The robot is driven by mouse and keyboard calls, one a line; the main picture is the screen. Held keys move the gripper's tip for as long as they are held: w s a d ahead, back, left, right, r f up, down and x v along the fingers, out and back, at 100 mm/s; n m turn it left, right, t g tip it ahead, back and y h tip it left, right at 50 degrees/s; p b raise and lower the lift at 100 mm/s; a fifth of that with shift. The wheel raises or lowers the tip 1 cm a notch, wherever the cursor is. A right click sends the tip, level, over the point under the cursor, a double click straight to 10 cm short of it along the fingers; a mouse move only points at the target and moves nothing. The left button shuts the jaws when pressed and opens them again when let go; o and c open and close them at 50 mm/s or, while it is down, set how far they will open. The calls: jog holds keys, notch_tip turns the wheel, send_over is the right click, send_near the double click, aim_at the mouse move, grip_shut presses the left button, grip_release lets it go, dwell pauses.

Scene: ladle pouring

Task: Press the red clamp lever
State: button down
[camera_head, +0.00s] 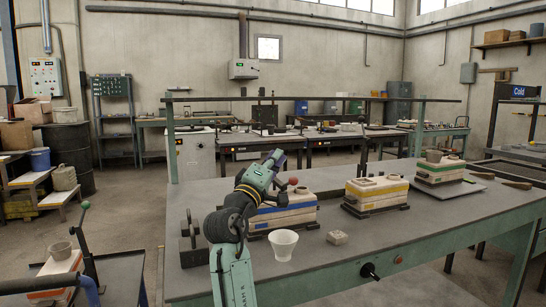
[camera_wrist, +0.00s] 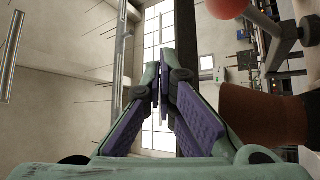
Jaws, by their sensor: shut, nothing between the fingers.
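The red ball knob of the clamp lever (camera_head: 293,181) stands just right of my gripper at the blue-striped mould block (camera_head: 290,212) on the green workbench. In the wrist view the red knob (camera_wrist: 226,7) is at the top edge, partly cut off, right of my fingers. A grey metal bar (camera_wrist: 285,48) shows beside it. My gripper (camera_head: 277,157) is shut and empty above the mould, its purple finger pads close together in the wrist view (camera_wrist: 162,78). My arm hides part of the mould. Whether the fingers touch the lever cannot be told.
A brown cylinder (camera_wrist: 265,115) is close to the right finger. A white cup (camera_head: 284,245) and a small pale block (camera_head: 338,238) stand in front of the mould. Yellow-striped (camera_head: 376,196) and green-striped moulds (camera_head: 440,171) stand to the right. The front right bench top is clear.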

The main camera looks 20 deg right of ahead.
jog(key=f, duration=0.1)
jog(key=s+f+b, duration=0.1)
jog(key=f, duration=0.1)
jog(key=s+f+b, duration=0.1)
jog(key=f, duration=0.1)
jog(key=shift+s+d+f, duration=0.1)
jog(key=shift+s, duration=0.15)
jog(key=shift+d, duration=0.1)
dwell(0.3)
jog(key=v, duration=1.2)
jog(key=shift+a, duration=0.2)
jog(key=shift+a, duration=0.1)
